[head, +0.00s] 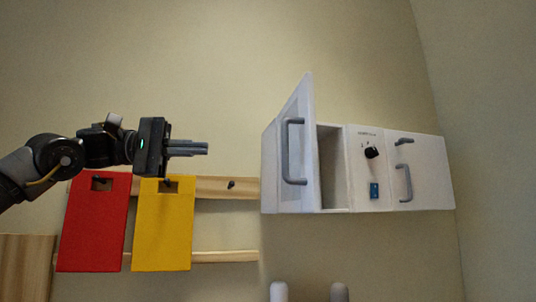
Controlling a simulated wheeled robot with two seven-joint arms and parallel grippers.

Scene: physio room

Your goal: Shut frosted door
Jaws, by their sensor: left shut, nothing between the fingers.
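The frosted door (298,130) is on the left part of a white wall cabinet (358,193). It stands open, swung out to the left, with a grey bar handle (287,152) on its face. The open compartment (331,165) shows to its right and looks empty. My left gripper (207,149) is shut and empty, pointing right, to the left of the door and apart from it. My right gripper is not in view.
A red board (93,225) and a yellow board (162,230) hang from a wooden rail (215,187) below my left gripper. The space between gripper and door is clear.

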